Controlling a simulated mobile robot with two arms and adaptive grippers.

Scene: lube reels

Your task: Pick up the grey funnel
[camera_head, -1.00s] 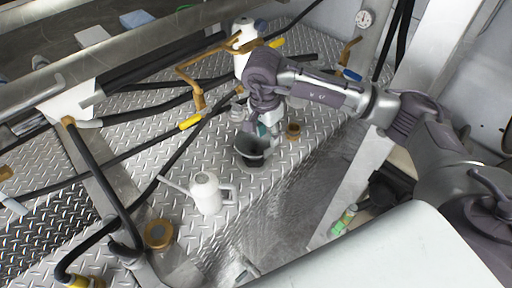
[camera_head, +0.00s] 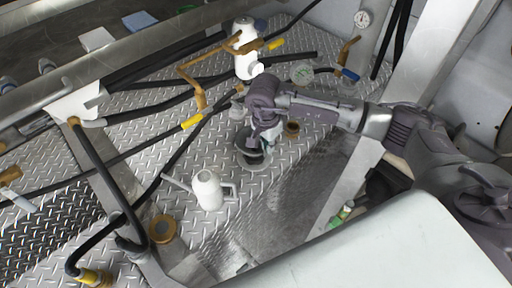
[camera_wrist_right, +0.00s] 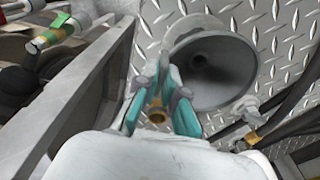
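The grey funnel (camera_head: 243,145) stands wide mouth up on the diamond-plate floor, partly covered by my right gripper in the head view. In the right wrist view, the funnel (camera_wrist_right: 222,68) is at the upper right, showing its wide rim and dark inner hole. My right gripper (camera_head: 256,150) is low at the funnel. In the right wrist view, the teal fingers of the right gripper (camera_wrist_right: 160,82) are apart, beside the funnel's left rim. I cannot tell whether the rim lies between the fingertips. My left gripper is not in view.
A white jug (camera_head: 245,50) stands behind. Black hoses (camera_head: 150,150) with brass nozzles cross the plate. A brass-topped container (camera_head: 162,229) is in front.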

